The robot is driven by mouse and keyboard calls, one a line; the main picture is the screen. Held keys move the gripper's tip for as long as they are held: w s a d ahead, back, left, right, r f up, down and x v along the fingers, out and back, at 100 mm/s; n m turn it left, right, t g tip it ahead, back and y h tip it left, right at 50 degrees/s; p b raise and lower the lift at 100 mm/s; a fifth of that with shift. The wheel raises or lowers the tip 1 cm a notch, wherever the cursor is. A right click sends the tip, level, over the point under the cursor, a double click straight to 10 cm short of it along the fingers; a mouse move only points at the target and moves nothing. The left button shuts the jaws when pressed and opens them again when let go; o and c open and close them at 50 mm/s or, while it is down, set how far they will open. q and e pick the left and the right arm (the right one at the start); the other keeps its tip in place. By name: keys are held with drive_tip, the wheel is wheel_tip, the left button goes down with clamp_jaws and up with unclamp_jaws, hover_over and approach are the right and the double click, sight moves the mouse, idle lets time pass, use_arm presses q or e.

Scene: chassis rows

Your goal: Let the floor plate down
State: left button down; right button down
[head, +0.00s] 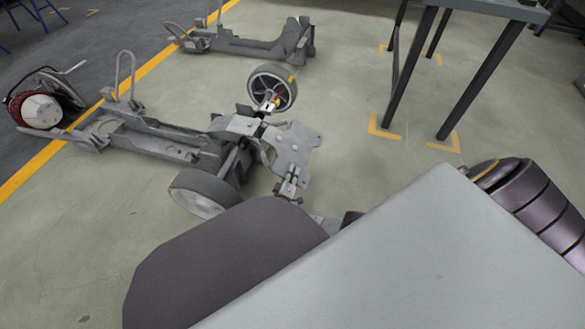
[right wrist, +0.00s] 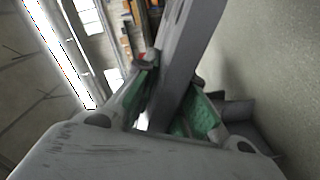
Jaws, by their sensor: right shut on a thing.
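The floor plate (head: 296,150), as I take it, is the flat grey piece with small holes at the near end of the middle chassis. It looks tilted, but its exact angle is hard to judge. My right gripper (head: 290,180) is at its near edge. In the right wrist view the green-padded fingers of this gripper (right wrist: 173,78) are shut on a long grey piece (right wrist: 190,40) that runs up between them. Much of my right arm is hidden behind the large pale shape in front. My left gripper is not in view.
The middle chassis (head: 140,138) has wheels (head: 205,192) on both sides of the plate. Another chassis (head: 250,45) lies behind. A red and white reel (head: 42,110) stands at far left. A table (head: 490,8) stands upper right. The floor between is clear.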

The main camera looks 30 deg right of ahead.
drive_tip(key=shift+w+a+f+m, duration=0.2)
drive_tip(key=shift+f+m, duration=0.1)
drive_tip(key=shift+f, duration=0.55)
drive_tip(key=c, duration=1.5)
unclamp_jaws()
drive_tip(key=shift+f, duration=0.1)
drive_tip(key=shift+v, duration=3.75)
drive_tip(key=shift+s, duration=0.15)
